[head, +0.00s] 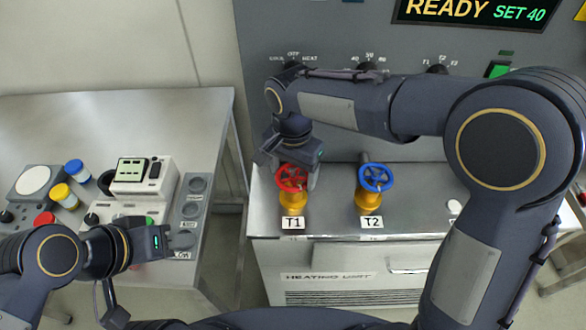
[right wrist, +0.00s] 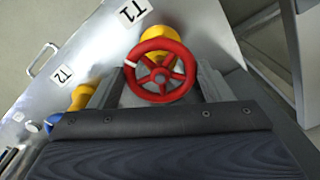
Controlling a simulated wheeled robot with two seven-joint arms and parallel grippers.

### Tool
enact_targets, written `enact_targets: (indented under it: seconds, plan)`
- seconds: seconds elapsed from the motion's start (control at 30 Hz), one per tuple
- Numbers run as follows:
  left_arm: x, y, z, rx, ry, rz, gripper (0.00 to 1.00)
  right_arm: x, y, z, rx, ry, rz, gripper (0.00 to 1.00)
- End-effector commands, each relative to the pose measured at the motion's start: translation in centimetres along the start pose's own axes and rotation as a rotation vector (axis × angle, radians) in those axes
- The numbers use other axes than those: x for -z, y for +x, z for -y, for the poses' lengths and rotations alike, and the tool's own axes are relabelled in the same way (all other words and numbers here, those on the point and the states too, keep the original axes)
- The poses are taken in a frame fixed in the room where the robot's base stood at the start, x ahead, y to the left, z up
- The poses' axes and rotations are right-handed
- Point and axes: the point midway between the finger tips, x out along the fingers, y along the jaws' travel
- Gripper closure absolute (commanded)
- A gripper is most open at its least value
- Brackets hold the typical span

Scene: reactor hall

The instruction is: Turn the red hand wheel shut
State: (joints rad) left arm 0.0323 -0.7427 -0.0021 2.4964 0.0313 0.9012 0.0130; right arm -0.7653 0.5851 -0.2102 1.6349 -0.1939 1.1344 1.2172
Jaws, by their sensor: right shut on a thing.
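The red hand wheel (head: 291,178) sits on a yellow valve body (head: 293,201) behind the T1 label on the heating unit. In the right wrist view the wheel (right wrist: 160,71) shows its spokes and a white mark on the left of its rim. My right gripper (head: 301,171) reaches down over the wheel from behind. Its two fingers (right wrist: 164,85) stand on either side of the wheel, shut on it. My left gripper (head: 176,241) is low over the left bench, away from the wheel; its fingers are too unclear to judge.
A blue hand wheel (head: 375,178) on a yellow valve stands to the right, behind the T2 label (head: 371,222). The left bench (head: 150,108) holds a meter (head: 143,175), blue and yellow-lidded jars and a sample tray (head: 191,207). A gap separates bench and heating unit (head: 330,262).

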Motion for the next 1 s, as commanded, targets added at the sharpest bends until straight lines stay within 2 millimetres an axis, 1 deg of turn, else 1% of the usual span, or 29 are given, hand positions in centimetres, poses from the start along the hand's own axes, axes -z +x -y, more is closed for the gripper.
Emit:
enact_targets:
  seconds: [0.2,0.5,0.7,1.0]
  plan:
    - [0.12,-0.24,-0.11,0.000,0.000,0.000,0.64,0.08,-0.16,0.12,0.003,0.175,-0.003,0.51]
    - [0.21,-0.42,-0.19,0.000,0.000,0.000,0.64,0.12,-0.14,0.14,0.003,0.337,-0.003,0.51]
    - [0.24,-0.47,-0.21,0.000,0.000,0.000,0.64,0.11,-0.13,0.15,0.004,0.385,-0.002,0.51]
    - [0.24,-0.47,-0.22,0.000,0.000,0.000,0.64,0.13,-0.12,0.15,0.004,0.400,-0.003,0.51]
